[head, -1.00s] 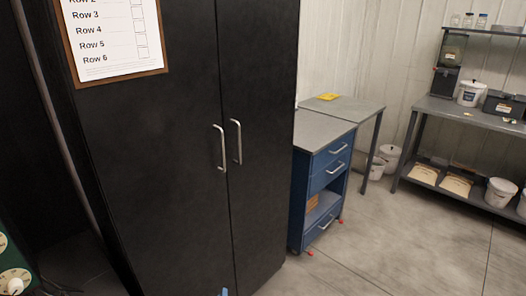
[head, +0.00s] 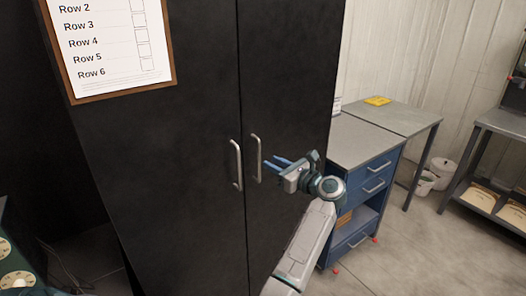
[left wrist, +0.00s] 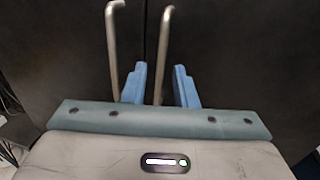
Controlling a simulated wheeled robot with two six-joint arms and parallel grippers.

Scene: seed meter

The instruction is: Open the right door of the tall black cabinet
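The tall black cabinet has two shut doors, the left door (head: 190,160) and the right door (head: 290,110). The right door's upright bar handle (head: 256,158) stands close to the left door's handle (head: 236,165). My left gripper (head: 274,163) is open and empty, its blue fingers pointing at the right handle from just right of it. In the left wrist view the right handle (left wrist: 164,50) lines up with the gap between my open fingers (left wrist: 158,85). The left handle (left wrist: 114,50) shows left of them. I cannot tell whether the fingers reach around the bar. My right gripper is out of view.
A blue drawer cart (head: 362,185) and grey table (head: 405,122) stand right of the cabinet, near my arm. A clipboard list (head: 108,45) hangs on the left door. Green equipment with dials (head: 15,270) is at lower left. Floor at right is open.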

